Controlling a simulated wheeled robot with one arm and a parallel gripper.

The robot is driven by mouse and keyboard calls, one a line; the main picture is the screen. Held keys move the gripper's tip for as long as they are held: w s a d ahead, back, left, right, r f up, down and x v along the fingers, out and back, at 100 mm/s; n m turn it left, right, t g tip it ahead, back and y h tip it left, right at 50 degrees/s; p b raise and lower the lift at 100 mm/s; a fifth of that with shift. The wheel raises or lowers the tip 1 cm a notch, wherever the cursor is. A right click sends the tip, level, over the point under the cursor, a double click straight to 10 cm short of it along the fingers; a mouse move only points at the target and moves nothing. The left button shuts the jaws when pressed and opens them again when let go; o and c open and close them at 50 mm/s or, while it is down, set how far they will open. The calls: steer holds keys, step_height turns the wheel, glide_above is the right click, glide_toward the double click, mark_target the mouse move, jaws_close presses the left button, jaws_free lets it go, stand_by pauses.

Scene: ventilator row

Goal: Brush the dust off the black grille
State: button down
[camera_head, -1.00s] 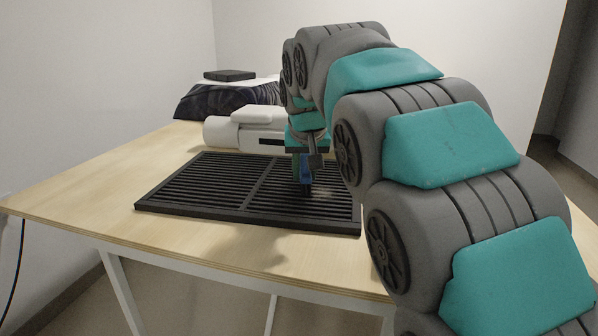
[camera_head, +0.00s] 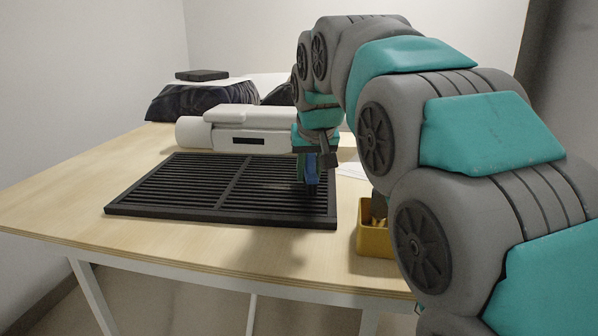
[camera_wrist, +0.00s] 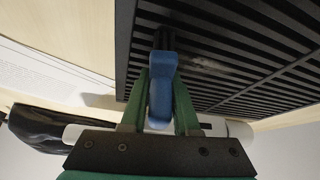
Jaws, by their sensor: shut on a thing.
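The black grille (camera_head: 160,187) lies flat on the wooden table, with slats in two sections split by a middle bar. My gripper (camera_head: 309,168) is above its right part, near the right edge. It is shut on a blue-handled brush (camera_wrist: 160,95) with dark bristles (camera_wrist: 164,42) pointing at the slats. In the wrist view the green fingers stand on both sides of the handle. A pale grey dust patch (camera_wrist: 208,66) lies on the grille beside the brush tip. Whether the bristles touch the slats I cannot tell.
A white device (camera_head: 245,133) lies behind the grille. A dark patterned object (camera_head: 195,103) is at the back left, with a flat black box (camera_head: 202,75) above it. A yellow bin (camera_head: 374,242) stands at the right, partly hidden by my arm. White paper (camera_head: 350,170) lies right of the grille.

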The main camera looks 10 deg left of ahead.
steer(key=shift+d, duration=0.2)
steer(key=shift+r, duration=0.1)
steer(key=shift+r+p, duration=1.6)
steer(key=shift+r, duration=1.3)
steer(key=shift+r, duration=0.1)
steer(key=shift+r+p, duration=0.35)
steer(key=shift+r, duration=1.05)
